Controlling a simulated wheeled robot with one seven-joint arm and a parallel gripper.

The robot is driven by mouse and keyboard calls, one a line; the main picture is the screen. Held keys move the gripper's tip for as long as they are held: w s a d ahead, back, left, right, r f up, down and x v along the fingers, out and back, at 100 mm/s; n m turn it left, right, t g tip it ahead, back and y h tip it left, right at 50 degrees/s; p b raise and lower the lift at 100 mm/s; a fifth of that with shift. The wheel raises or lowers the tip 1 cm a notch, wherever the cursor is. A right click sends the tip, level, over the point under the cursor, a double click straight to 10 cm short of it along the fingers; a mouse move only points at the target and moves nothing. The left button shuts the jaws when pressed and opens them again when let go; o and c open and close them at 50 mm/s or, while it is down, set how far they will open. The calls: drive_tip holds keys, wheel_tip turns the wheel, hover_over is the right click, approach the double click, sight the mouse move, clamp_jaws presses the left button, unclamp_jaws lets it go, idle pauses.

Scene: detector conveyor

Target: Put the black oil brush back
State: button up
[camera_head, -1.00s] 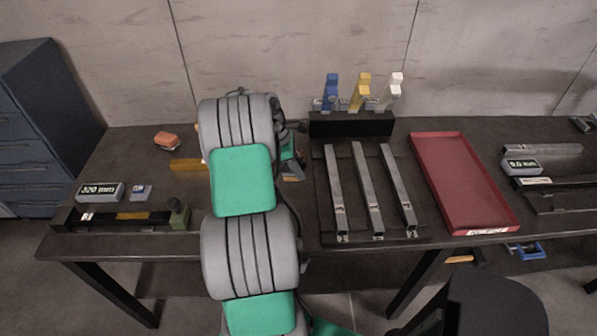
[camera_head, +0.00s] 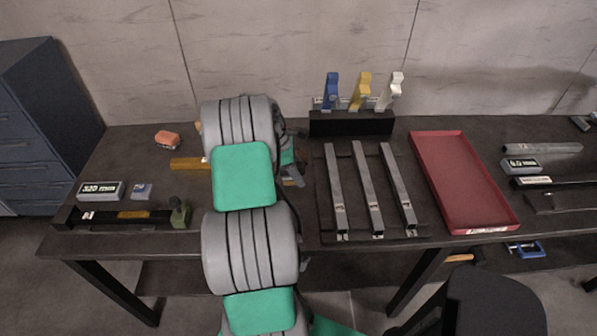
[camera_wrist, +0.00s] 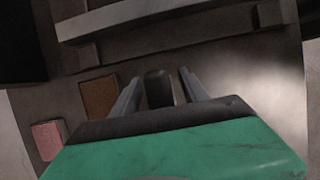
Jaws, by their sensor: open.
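I cannot pick out the black oil brush with certainty in either view. In the wrist view, my gripper (camera_wrist: 158,78) has its two grey fingers apart. A dark, rounded upright thing (camera_wrist: 157,90) shows between them; I cannot tell whether it is the brush or whether the fingers touch it. In the head view, my grey and green arm reaches over the dark table (camera_head: 130,154) and hides most of the gripper and what lies under it.
A black stand (camera_head: 350,124) holds blue, yellow and white tools at the back. Three metal bars (camera_head: 367,190) lie on a dark rack, beside a red tray (camera_head: 424,170). An orange block (camera_head: 167,140) and a labelled box (camera_head: 100,191) lie at left.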

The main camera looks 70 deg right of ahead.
drive_tip(key=v, duration=1.2)
drive_tip(key=shift+r, duration=0.1)
drive_tip(key=w+a+r+m+t, duration=0.1)
drive_tip(key=w+a+r+t, duration=0.15)
drive_tip(key=w+a, duration=0.4)
drive_tip(key=w+a+r+t+h, duration=0.1)
drive_tip(key=w+a+r, duration=0.2)
drive_tip(key=a, duration=0.7)
drive_tip(key=w+a+r+m+t, duration=0.1)
drive_tip(key=w+a+r, duration=0.25)
drive_tip(key=a, duration=0.45)
drive_tip(key=s+a+f+m+t+y, duration=0.1)
drive_tip(key=s+a, duration=0.1)
drive_tip(key=a, duration=0.9)
drive_tip(key=s+a+f+m+t+y, duration=0.1)
drive_tip(key=s+a+m+t+y, duration=0.1)
drive_tip(key=a, duration=1)
drive_tip(key=shift+s, duration=0.65)
drive_tip(key=shift+a+f, duration=0.1)
